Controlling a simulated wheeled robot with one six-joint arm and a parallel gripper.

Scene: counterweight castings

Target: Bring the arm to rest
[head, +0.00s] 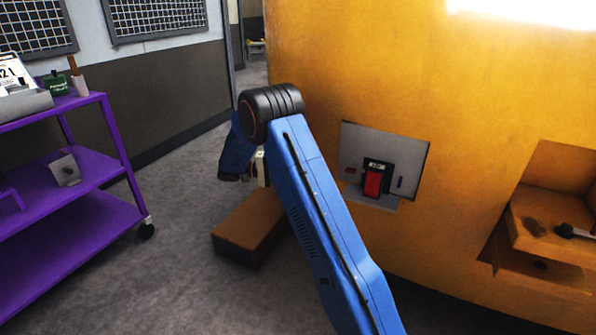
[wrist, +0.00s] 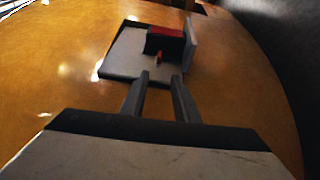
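My blue arm (head: 318,215) reaches forward from the lower right to a dark elbow joint, then bends down on the left. My gripper is mostly hidden behind the arm in the head view. In the wrist view my gripper (wrist: 161,80) has two dark fingers with a gap between them and nothing held. Its tips point toward a grey panel (wrist: 122,55) with a red switch (wrist: 165,42). I cannot tell how far the tips are from it. The head view shows the same panel (head: 410,155) and red switch (head: 373,184), clear of the arm.
The panel is set in a large yellow casting (head: 480,90) with a recess at right holding a dark-knobbed part (head: 572,231). A brown block (head: 250,228) lies on the floor beside my arm. A purple wheeled cart (head: 70,220) stands at left. Grey floor between is open.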

